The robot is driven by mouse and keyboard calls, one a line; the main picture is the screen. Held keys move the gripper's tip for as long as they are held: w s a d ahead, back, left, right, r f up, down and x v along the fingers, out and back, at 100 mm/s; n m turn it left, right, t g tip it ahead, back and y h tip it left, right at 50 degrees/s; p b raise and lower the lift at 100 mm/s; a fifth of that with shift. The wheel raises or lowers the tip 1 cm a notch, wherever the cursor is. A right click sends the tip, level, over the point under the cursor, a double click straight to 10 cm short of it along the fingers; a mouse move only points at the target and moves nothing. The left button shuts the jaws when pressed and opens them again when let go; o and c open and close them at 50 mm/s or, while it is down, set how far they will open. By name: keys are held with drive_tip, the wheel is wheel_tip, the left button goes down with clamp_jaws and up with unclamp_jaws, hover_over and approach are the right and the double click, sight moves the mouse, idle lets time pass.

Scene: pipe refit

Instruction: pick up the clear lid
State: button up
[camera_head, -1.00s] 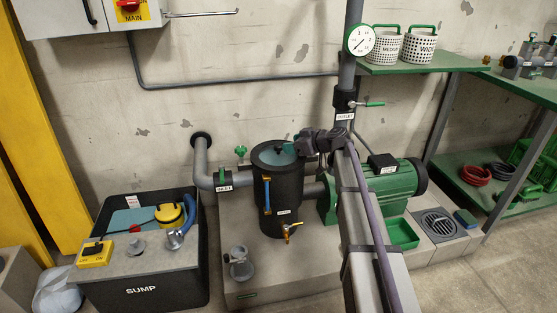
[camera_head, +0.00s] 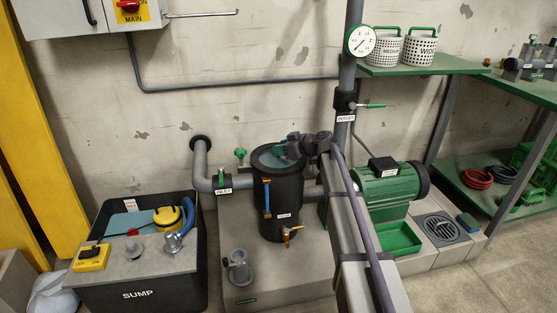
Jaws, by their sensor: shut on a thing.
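The clear lid (camera_head: 268,158) is a bluish, see-through disc at the top of the black strainer pot (camera_head: 284,205). My gripper (camera_head: 291,150) is over the right side of the pot's top and is shut on the clear lid. The gripper and wrist hide the lid's right part. I cannot tell whether the lid rests on the pot's rim or sits slightly above it.
The inlet pipe (camera_head: 202,178) stands left of the pot, and the outlet pipe (camera_head: 348,80) rises behind my arm. A green pump (camera_head: 390,188) is to the right. The black sump (camera_head: 140,292) stands at the lower left. A grey fitting (camera_head: 239,268) is on the plinth.

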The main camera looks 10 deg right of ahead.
clamp_jaws()
wheel_tip(320, 180, up, 10)
drive_tip(key=p, duration=1)
drive_tip(key=shift+r, duration=0.2)
